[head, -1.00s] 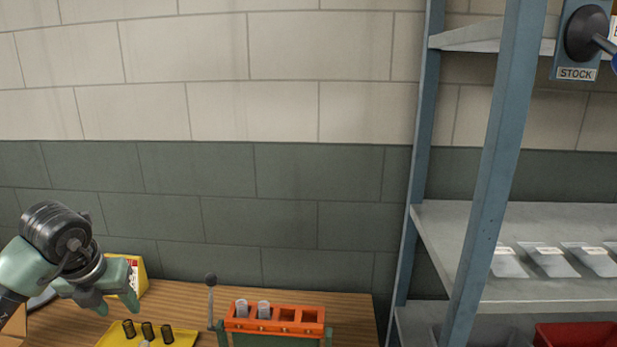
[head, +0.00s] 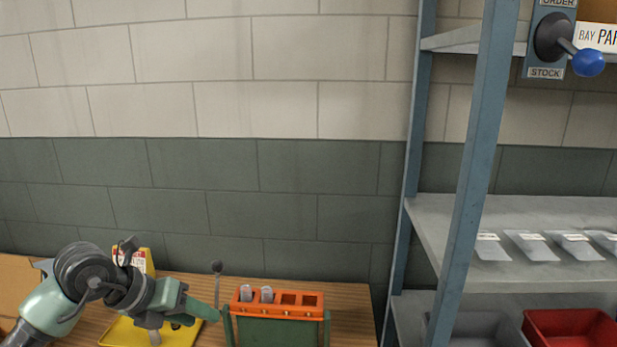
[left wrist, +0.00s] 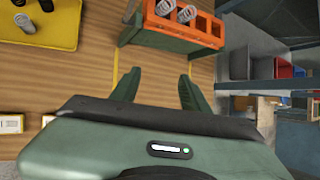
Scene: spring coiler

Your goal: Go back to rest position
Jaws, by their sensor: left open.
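My left gripper (head: 196,311) is in the lower left of the head view, over the wooden bench and just left of the orange-topped rack. In the left wrist view its two fingers (left wrist: 158,90) stand apart with nothing between them. The orange rack (head: 278,312) on a green base holds metal springs (head: 256,293) in its left slots; its right slots look empty. The rack also shows at the top of the left wrist view (left wrist: 205,28). My right gripper does not show.
A yellow tray (head: 118,334) lies on the bench under my left arm, with a yellow box (head: 146,258) behind. A lever with a dark knob (head: 216,267) stands beside the rack. Right, a blue-framed shelf (head: 470,180) holds grey packets (head: 530,246), a red bin (head: 572,330) and an ORDER/STOCK switch (head: 555,38).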

